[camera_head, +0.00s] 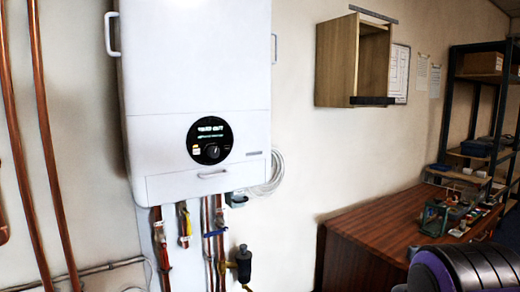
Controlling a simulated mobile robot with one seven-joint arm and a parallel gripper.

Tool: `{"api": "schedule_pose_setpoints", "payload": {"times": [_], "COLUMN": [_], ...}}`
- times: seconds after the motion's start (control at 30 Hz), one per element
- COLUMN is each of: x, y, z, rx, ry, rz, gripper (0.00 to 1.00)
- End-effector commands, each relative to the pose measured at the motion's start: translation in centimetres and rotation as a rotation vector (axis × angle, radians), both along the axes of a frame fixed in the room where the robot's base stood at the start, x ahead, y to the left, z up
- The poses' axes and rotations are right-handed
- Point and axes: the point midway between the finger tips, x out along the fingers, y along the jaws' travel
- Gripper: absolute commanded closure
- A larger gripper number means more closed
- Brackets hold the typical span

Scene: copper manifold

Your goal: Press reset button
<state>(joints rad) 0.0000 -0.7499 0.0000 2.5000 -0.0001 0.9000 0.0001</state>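A white wall-mounted boiler (195,70) hangs at the upper left centre. On its front is a round black control panel (209,127) with a lit green display and a dark round knob (212,151). A small orange-yellow patch (196,149) sits left of the knob. It is too small to tell whether it is the reset button. A purple and black rounded part of my arm shows at the bottom right, well apart from the boiler. My gripper is not in view.
Copper pipes (47,150) run down the left wall. Pipes with yellow and blue valve handles (215,233) hang under the boiler. A wooden desk (365,235) with small items stands at right, below an open wall cabinet (337,62). Dark shelving (450,100) stands far right.

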Motion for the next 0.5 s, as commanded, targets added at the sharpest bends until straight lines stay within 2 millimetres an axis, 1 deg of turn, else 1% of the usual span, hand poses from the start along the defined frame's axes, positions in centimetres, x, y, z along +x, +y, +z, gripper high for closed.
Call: {"api": "schedule_pose_setpoints", "payload": {"times": [0.03,0.07,0.1,0.5], "x": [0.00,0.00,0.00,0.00], "y": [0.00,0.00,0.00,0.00], "z": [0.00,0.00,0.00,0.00], "rx": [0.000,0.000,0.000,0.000], "ry": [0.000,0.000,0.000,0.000], "rz": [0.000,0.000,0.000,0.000], "gripper": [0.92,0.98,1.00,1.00]}}
